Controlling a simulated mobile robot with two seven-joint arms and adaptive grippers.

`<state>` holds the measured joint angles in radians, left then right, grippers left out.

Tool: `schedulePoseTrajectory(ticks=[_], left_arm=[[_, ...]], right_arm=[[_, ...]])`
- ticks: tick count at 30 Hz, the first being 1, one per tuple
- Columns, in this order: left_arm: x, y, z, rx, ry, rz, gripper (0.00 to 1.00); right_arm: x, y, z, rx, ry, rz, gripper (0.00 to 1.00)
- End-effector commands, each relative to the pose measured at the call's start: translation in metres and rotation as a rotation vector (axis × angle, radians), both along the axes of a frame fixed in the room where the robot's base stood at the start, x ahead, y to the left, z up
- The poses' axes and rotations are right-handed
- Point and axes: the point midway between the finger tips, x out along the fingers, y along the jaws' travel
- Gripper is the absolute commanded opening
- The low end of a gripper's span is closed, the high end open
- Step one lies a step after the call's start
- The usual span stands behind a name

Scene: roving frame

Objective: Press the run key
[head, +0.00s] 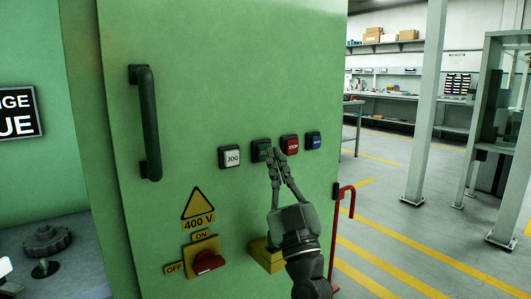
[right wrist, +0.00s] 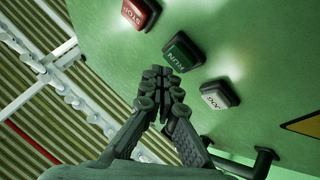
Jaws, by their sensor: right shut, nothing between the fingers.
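The run key (head: 262,150) is a dark green square button on the green cabinet door, between the white JOG key (head: 231,156) and the red STOP key (head: 289,144). In the right wrist view the run key (right wrist: 183,53) shows its RUN lettering. My right gripper (head: 274,153) is shut and empty, its fingertips together in front of the panel and overlapping the run key's right edge in the head view. In the right wrist view the fingertips (right wrist: 164,72) point at the run key's lower left edge. I cannot tell whether they touch it. My left gripper is not in view.
A blue key (head: 313,141) sits right of STOP. The door carries a dark handle (head: 147,120), a red rotary switch (head: 206,262) and a yellow box (head: 262,256) partly behind my gripper. Open floor lies right.

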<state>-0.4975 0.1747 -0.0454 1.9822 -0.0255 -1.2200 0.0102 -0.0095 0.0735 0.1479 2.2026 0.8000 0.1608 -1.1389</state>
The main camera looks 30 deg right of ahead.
Motion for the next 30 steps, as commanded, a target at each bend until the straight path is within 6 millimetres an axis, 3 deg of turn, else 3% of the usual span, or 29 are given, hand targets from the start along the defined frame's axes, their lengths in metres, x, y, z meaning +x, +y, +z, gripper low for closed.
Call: schedulePoseTrajectory(ticks=[30], left_arm=[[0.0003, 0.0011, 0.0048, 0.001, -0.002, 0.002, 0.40]], right_arm=[[0.0083, 0.0008, 0.0008, 0.000, 0.000, 0.000, 0.00]])
